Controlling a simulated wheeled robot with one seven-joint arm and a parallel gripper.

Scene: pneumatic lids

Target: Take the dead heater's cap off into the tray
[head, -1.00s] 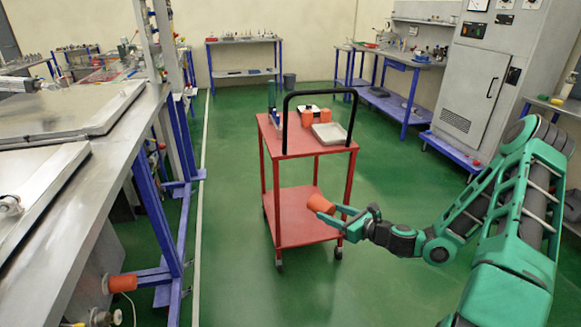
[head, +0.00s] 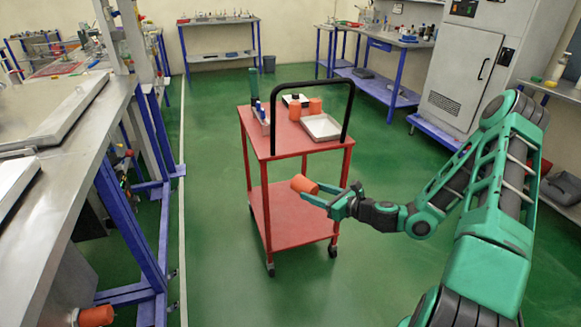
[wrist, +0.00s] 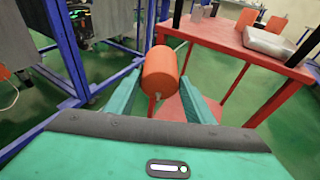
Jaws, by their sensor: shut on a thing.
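My gripper (head: 318,194) is shut on an orange cap (head: 304,184), held in the air in front of the red cart. In the wrist view the same cap (wrist: 160,70) sits between the two green fingers, with a small pale wire or stem at its near end. The tray (head: 321,127) is pale and shallow, and lies on the right part of the cart's top shelf. It looks empty and shows in part in the wrist view (wrist: 270,42). Another orange cylinder (head: 96,316) is low under the left bench, cut by the frame edge.
A steel bench (head: 75,140) runs along the left. Green floor is open around the cart.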

